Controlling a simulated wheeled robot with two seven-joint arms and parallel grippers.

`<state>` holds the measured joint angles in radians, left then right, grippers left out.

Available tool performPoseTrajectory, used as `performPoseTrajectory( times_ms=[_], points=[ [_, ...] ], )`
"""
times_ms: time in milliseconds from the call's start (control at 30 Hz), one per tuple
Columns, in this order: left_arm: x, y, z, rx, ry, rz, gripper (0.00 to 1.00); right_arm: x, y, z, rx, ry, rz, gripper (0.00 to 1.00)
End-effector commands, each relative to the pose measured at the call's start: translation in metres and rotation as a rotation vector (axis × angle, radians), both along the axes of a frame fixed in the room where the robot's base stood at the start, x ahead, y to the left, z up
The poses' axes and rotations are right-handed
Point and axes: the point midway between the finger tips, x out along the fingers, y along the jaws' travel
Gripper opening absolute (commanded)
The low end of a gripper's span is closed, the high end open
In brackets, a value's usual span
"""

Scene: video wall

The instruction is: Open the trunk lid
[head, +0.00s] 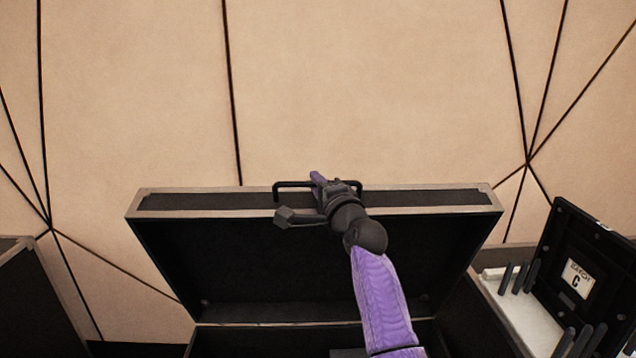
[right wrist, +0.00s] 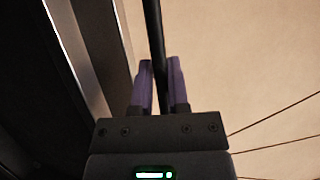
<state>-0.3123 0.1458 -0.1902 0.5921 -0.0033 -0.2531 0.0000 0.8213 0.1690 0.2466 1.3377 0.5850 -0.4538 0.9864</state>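The black trunk has its lid (head: 270,265) raised, its dark inner side facing me and a silver-edged rim along the top. A black handle (head: 290,184) stands on the lid's top edge. My right gripper (head: 318,180) is at this handle, its arm reaching up across the lid. In the right wrist view, the handle bar (right wrist: 154,35) runs between the two purple fingers of my right gripper (right wrist: 160,80), which close around it. The trunk's lower box shows only in part at the bottom of the head view. My left gripper is not in view.
A beige panelled wall (head: 130,90) with dark lines rises behind the trunk. Another dark case (head: 30,300) stands at the left edge. At the right, a black panel with a label (head: 577,280) stands by a white surface (head: 530,318) with several dark upright pieces.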

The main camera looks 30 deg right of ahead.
Motion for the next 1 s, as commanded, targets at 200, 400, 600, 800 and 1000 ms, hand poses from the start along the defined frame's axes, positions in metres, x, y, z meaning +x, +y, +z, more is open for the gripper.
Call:
performPoseTrajectory(
  times_ms=[200, 400, 600, 800, 1000],
  points=[
    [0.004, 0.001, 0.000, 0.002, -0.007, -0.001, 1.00, 0.000, 0.000, 0.000, 0.000, 0.001, 0.000, 0.53],
    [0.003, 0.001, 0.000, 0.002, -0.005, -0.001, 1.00, 0.000, 0.000, 0.000, 0.000, 0.000, -0.001, 0.53],
    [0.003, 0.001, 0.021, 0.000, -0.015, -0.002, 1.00, -0.032, 0.002, 0.002, -0.001, 0.001, -0.001, 0.53],
    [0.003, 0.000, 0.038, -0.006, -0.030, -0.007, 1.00, -0.080, 0.004, -0.006, -0.001, 0.002, 0.000, 0.53],
    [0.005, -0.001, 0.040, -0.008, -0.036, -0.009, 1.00, -0.098, 0.005, -0.011, 0.001, 0.001, 0.000, 0.53]
  ],
)
